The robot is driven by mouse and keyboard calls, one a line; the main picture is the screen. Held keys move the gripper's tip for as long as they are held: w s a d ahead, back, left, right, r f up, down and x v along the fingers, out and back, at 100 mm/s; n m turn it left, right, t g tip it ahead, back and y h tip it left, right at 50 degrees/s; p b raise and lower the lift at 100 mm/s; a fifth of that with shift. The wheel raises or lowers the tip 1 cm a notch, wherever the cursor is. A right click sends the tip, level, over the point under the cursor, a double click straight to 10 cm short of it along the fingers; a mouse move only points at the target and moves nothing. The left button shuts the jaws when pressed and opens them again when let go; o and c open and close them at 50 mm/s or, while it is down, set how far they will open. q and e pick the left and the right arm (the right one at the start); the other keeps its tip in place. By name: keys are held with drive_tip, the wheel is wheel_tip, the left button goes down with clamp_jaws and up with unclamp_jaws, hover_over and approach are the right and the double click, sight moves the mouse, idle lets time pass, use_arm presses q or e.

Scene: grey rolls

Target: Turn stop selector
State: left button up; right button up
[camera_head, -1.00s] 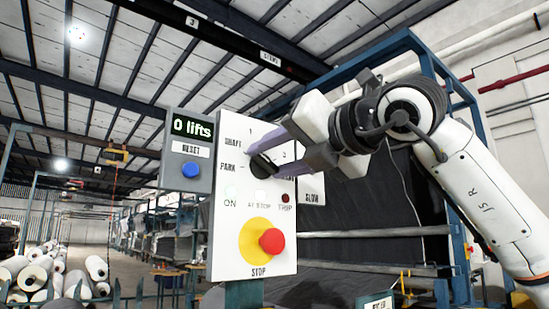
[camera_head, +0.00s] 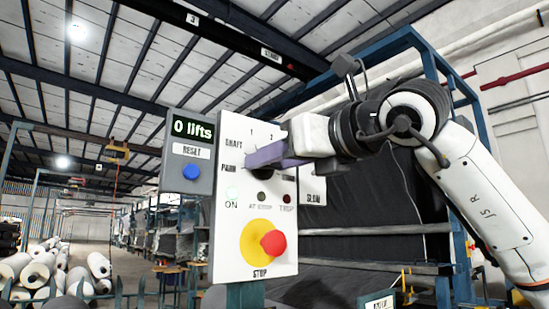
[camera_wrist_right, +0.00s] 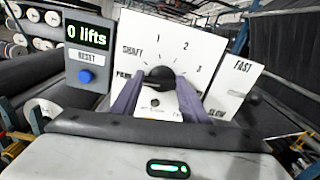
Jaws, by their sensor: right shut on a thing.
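The stop selector is a black round knob (camera_wrist_right: 160,77) on a white panel (camera_head: 228,258), with SHAFT, PARK, 1, 2 and 3 printed around it. My right gripper (camera_wrist_right: 157,90) is shut on the knob, one purple finger on each side in the right wrist view. In the head view the right gripper (camera_head: 256,161) comes in from the right and its fingers hide most of the knob. Which mark the knob points at I cannot tell. The ON lamp (camera_head: 232,192) looks pale and lit; the AT STOP lamp (camera_head: 261,197) is dark. My left gripper is not in view.
A red STOP button (camera_head: 273,244) on a yellow disc sticks out below the knob. A grey box with a "0 lifts" display (camera_head: 192,129) and a blue RESET button (camera_head: 191,172) adjoins the panel's left. A FAST/SLOW plate (camera_wrist_right: 232,88) is at its right.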

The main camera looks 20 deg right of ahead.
drive_tip(key=shift+n, duration=0.5)
drive_tip(key=o, duration=1.1)
drive_tip(key=shift+c, duration=0.2)
drive_tip(key=b+v, duration=0.1)
drive_tip(key=v, duration=0.9)
drive_tip(key=shift+s, duration=0.2)
drive_tip(key=shift+d, duration=0.1)
